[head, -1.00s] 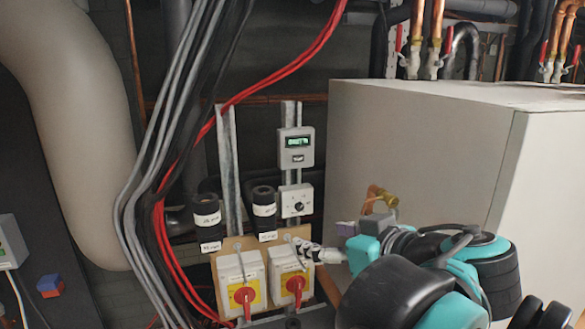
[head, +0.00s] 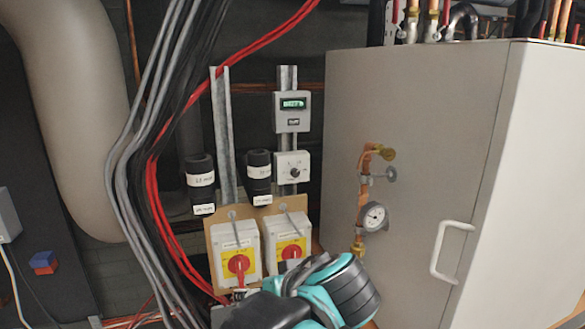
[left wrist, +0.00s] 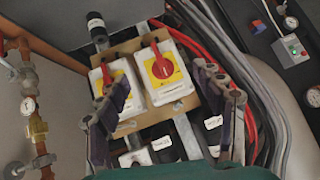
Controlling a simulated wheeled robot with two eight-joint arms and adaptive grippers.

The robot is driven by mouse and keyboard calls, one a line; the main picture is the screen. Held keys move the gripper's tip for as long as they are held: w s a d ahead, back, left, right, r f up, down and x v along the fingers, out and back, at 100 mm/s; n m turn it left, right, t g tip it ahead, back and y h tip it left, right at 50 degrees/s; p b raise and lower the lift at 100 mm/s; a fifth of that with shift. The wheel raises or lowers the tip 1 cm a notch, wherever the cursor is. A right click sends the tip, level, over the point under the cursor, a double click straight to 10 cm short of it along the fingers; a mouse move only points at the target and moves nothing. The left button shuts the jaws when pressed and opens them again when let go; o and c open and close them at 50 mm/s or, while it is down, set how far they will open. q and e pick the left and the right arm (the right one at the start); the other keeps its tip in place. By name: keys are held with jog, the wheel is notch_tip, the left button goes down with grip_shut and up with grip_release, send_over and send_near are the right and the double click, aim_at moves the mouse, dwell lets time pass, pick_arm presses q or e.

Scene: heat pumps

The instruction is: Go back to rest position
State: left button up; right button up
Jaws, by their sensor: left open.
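Two white switch boxes with yellow plates and red rotary handles, the left one (head: 236,238) and the right one (head: 288,228), sit on a tan board in the head view. My teal and black left arm reaches in front of them at the bottom, covering part of the right box's lower edge. In the left wrist view, my left gripper (left wrist: 165,80) is open, its two purple-grey fingers spread before the boxes. That view is turned over, with one red handle (left wrist: 162,68) near the middle. My right gripper is not in view.
A large pale cabinet (head: 420,130) with a handle (head: 450,250) stands at right. A copper pipe with a gauge (head: 374,217) juts from its side. Red, grey and black cables (head: 150,160) hang left of the boxes. A meter (head: 292,110) is above them.

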pick_arm(q)
jog(key=s+a+f+m+h+b, duration=0.1)
jog(key=f+b, duration=0.6)
jog(key=f, duration=0.8)
jog(key=s+a+f+m+h+b, duration=0.1)
jog(key=s+a+f+b, duration=0.4)
jog(key=f, duration=1.1)
jog(key=s+a+f+m+g+h+b, duration=0.1)
jog(key=s+a+f+h+b, duration=0.2)
jog(key=a+f+b, duration=0.4)
notch_tip(320, 180, down, 9)
jog(key=shift+s+r+m+h+b, duration=0.2)
jog(key=shift+m+h+b, duration=0.1)
jog(key=shift+b, duration=0.9)
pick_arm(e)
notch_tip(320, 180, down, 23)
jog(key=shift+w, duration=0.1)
pick_arm(q)
jog(key=shift+f, duration=0.1)
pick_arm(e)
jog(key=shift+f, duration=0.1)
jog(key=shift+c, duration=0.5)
